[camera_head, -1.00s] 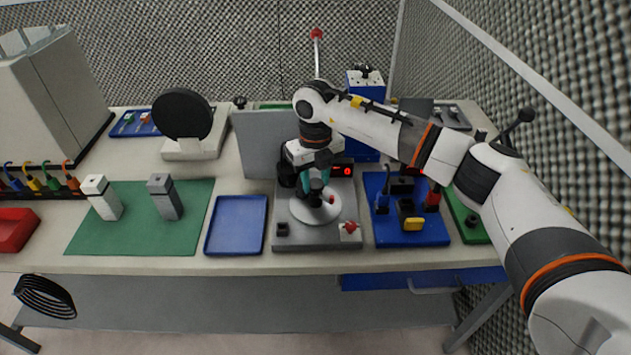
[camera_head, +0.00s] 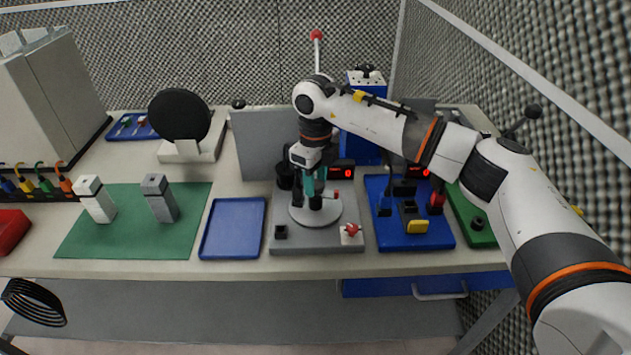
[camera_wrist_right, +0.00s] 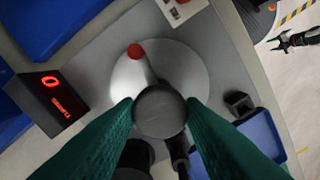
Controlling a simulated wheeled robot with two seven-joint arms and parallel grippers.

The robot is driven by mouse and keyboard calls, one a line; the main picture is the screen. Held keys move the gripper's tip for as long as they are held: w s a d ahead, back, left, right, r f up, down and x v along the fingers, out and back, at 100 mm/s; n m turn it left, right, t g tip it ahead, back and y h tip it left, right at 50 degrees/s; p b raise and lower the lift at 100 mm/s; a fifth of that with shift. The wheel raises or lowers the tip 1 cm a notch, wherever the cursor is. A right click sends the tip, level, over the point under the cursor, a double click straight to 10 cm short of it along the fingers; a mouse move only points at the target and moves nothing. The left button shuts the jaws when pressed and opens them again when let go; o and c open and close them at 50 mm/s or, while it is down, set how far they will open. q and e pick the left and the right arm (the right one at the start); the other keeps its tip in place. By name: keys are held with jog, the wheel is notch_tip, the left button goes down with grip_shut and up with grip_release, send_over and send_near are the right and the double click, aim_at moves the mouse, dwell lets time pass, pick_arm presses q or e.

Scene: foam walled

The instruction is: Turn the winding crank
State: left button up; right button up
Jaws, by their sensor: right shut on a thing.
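The winding crank is a pale round disc (camera_head: 330,213) on a grey base plate (camera_head: 290,245) in the middle of the table. A red-tipped arm (camera_head: 336,194) sticks out over the disc; its red tip also shows in the wrist view (camera_wrist_right: 135,51). My right gripper (camera_head: 315,192) reaches down over the disc. In the wrist view its green fingers (camera_wrist_right: 160,112) are shut on a dark round knob (camera_wrist_right: 160,108). The fingers hide the knob's sides. A small dark claw (camera_wrist_right: 292,40) at the wrist view's right edge may be my left gripper; its jaws are unclear.
A red button (camera_head: 351,231) and a black block (camera_head: 281,232) sit on the base plate's front. A lit red display (camera_head: 343,172) stands behind. A blue tray (camera_head: 232,228) lies left, a blue fixture board (camera_head: 415,240) right. A grey panel (camera_head: 258,145) stands behind.

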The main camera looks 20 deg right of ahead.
aim_at(316, 184)
jog(key=shift+r+n+b, duration=0.15)
jog(key=shift+n+b, duration=0.25)
jog(key=shift+n, duration=0.6)
jog(key=shift+w+n, duration=0.1)
jog(key=shift+n, duration=0.2)
jog(key=o, duration=1)
notch_tip(316, 184, up, 12)
jog(key=b, duration=0.2)
